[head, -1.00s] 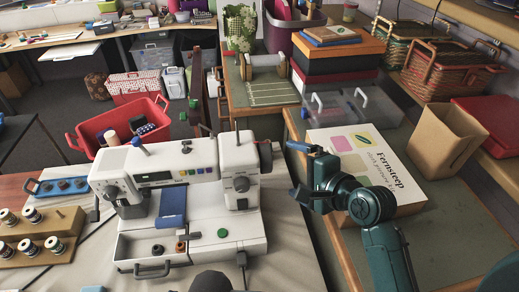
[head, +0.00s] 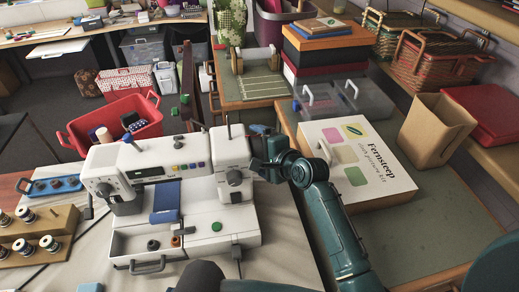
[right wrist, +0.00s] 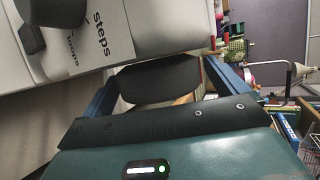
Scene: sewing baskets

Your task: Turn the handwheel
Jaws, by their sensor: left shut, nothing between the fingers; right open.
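The white sewing machine (head: 165,160) stands on the left table. My right gripper (head: 262,148) is at the machine's right end, with its arm coming in from the right, and covers the handwheel's place in the head view. In the right wrist view, a dark rounded piece, apparently the handwheel (right wrist: 160,84) seen edge-on, sits between the two blue fingers of the right gripper (right wrist: 160,76). The fingers are apart; I cannot tell whether they touch it. A dark part of my own body shows at the bottom of the head view; no left fingers are visible.
A white Fernsteep box (head: 357,160) lies close behind the right arm. A clear plastic case (head: 345,100) and a tan open bin (head: 436,130) stand beyond. A wooden spool rack (head: 40,232) is left of the machine. A red basket (head: 115,118) is behind it.

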